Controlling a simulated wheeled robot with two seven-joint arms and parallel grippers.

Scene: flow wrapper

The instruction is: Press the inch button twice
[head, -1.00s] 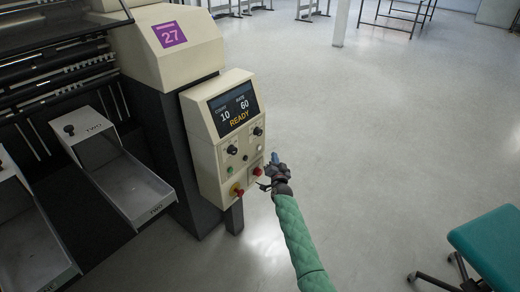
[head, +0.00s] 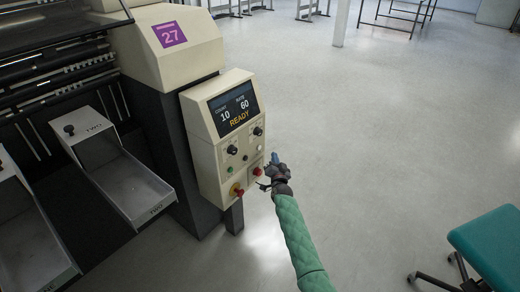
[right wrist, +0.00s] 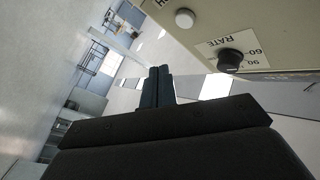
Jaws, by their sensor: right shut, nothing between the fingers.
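The control panel (head: 212,150) of the machine carries a small white button (head: 246,157) on its lower face. The white button also shows in the right wrist view (right wrist: 185,18), beside a cut-off label of which an "H" can be read. My right gripper (head: 274,158) is to the right of the panel, apart from it, with its fingers shut and empty. In the right wrist view its dark fingers (right wrist: 157,86) point past the panel, with the button up and to the right. My left gripper is not in view.
The panel also has a screen (head: 233,109) reading READY, black knobs (head: 232,149), a green button (head: 229,170), a red button (head: 256,171) and a red emergency stop (head: 237,190). The RATE knob (right wrist: 230,60) is near the white button. Open floor lies right; a teal stool (head: 490,245) stands lower right.

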